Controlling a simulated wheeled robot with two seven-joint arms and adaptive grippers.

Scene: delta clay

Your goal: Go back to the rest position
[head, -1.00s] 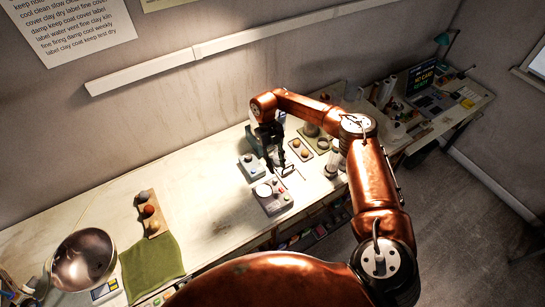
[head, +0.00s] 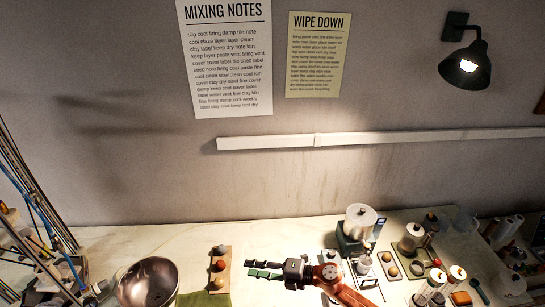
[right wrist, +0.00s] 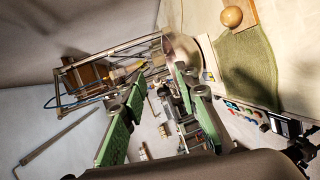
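My right gripper (head: 258,269) is low in the middle of the head view, with its fingers pointing left. It appears over the worktable (head: 120,240), just right of a small board with balls (head: 219,270). In the right wrist view its two green-padded fingers (right wrist: 160,88) stand apart with nothing between them, so it is open and empty. My left gripper is in neither view.
A metal bowl (head: 148,284) and a green cloth (head: 203,299) lie left of the gripper. A lidded pot on a device (head: 359,222) and several jars stand right. A wire-fitted metal frame (head: 35,215) rises at far left. The table's back strip is mostly clear.

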